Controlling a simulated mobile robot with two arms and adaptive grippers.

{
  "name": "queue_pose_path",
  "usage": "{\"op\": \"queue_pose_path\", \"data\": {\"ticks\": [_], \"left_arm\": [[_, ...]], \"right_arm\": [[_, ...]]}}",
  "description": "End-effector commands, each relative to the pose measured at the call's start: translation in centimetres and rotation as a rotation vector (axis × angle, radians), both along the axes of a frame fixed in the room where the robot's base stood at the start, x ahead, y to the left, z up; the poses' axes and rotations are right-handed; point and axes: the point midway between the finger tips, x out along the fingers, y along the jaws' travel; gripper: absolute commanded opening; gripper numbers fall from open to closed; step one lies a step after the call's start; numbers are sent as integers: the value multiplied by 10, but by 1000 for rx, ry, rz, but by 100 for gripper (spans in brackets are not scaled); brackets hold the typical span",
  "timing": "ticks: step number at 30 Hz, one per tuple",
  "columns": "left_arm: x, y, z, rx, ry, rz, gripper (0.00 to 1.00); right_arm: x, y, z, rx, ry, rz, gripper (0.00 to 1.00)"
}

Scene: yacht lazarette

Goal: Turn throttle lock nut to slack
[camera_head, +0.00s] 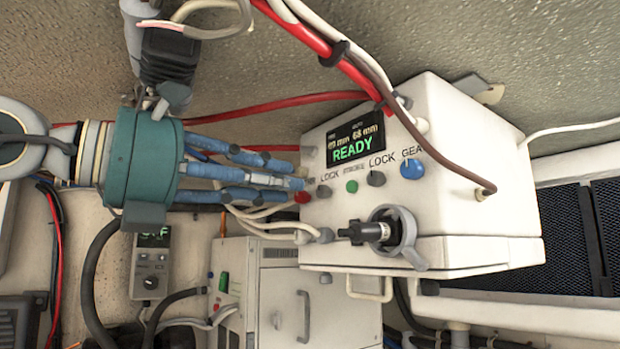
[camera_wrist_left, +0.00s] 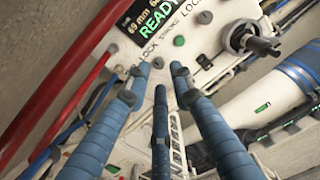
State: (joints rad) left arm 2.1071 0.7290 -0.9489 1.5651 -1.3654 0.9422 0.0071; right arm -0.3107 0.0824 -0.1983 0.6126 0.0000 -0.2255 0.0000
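A white control box (camera_head: 460,215) with a lit "READY" display fills the middle right of the head view. On its front, a small grey knob (camera_head: 323,191) sits under the left "LOCK" label; this looks like the throttle lock nut, though the label beside it is partly hidden by my fingers. It also shows in the left wrist view (camera_wrist_left: 158,62). My left gripper (camera_head: 300,184) reaches in from the left, its blue fingers just short of this knob. In the wrist view, the fingertips stand apart around the knob, with visible gaps. My right gripper is out of view.
A green button (camera_head: 352,187), a second lock knob (camera_head: 376,179) and a blue gear knob (camera_head: 412,169) lie to the right. A black-handled lever (camera_head: 375,232) juts out below. A red button (camera_head: 302,198) sits close under my fingers. Red and brown cables cross above the box.

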Motion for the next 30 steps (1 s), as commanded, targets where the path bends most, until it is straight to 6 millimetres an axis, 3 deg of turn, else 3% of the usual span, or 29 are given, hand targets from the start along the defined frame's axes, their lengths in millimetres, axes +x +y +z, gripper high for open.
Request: {"op": "queue_pose_path", "data": {"ticks": [4,9,15,21,25,30], "left_arm": [[18,-24,2,2,4,-1,23],[30,-40,1,-1,3,-1,23],[35,-47,0,-1,2,0,23],[35,-47,-1,-1,2,0,23],[35,-47,-1,-1,2,0,0],[35,-47,-1,-2,3,0,0]], "right_arm": [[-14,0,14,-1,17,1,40],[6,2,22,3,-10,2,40],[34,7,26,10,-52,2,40],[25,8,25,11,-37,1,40],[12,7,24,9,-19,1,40],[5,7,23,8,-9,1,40]]}}
